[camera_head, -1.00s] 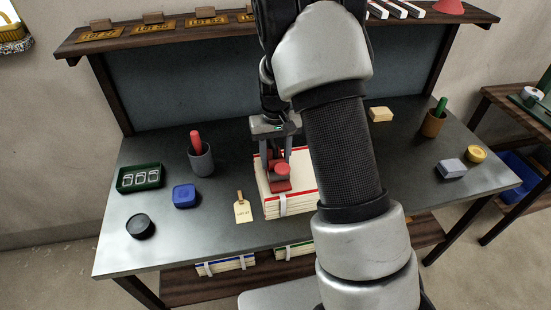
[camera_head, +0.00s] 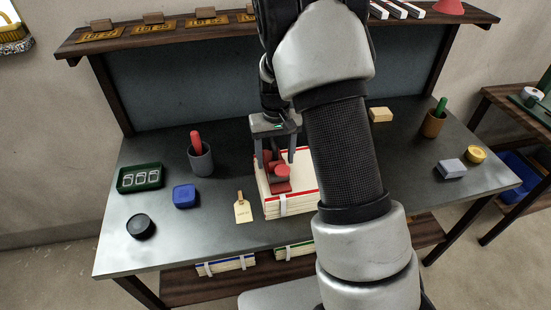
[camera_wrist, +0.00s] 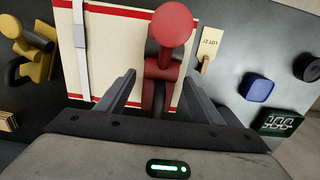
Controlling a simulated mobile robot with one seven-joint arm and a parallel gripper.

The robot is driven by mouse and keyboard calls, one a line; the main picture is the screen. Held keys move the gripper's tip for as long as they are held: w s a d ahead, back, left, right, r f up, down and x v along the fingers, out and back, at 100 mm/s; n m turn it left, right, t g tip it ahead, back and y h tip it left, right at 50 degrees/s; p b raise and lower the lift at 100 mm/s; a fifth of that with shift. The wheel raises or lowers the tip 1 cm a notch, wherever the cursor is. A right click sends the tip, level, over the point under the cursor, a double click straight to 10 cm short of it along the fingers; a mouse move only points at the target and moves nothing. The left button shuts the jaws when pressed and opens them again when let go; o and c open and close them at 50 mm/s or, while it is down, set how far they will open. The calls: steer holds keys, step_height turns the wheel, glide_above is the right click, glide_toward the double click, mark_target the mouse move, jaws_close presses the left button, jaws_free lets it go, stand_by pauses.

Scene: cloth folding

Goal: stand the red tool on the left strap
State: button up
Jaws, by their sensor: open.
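The red tool (camera_head: 281,174), with a round knob, stands on top of the cloth stack (camera_head: 271,206) with red edging. In the head view it is in line with the white left strap (camera_head: 283,207), which shows on the stack's front; the part under the tool is hidden. My gripper (camera_head: 275,160) is open, its fingers either side of the tool and apart from it. In the wrist view the tool (camera_wrist: 166,60) sits between my open fingers (camera_wrist: 158,92). The other strap (camera_wrist: 81,45) shows to the left there.
A tag (camera_head: 243,209), blue box (camera_head: 185,196), black puck (camera_head: 140,226), green tray (camera_head: 140,190) and grey cup (camera_head: 201,160) are left of the stack. A yellow tool (camera_wrist: 35,50) shows in the wrist view. My arm hides the stack's right side.

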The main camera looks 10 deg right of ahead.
step_height(320, 180, up, 11)
steer(key=shift+f, duration=0.15)
steer(key=s+r+t, duration=0.4)
steer(key=s+r, duration=1.1)
steer(key=s, duration=0.2)
steer(key=s+t, duration=0.1)
steer(key=s, duration=0.7)
steer(key=shift+f+t, duration=0.3)
steer(key=shift+f, duration=0.05)
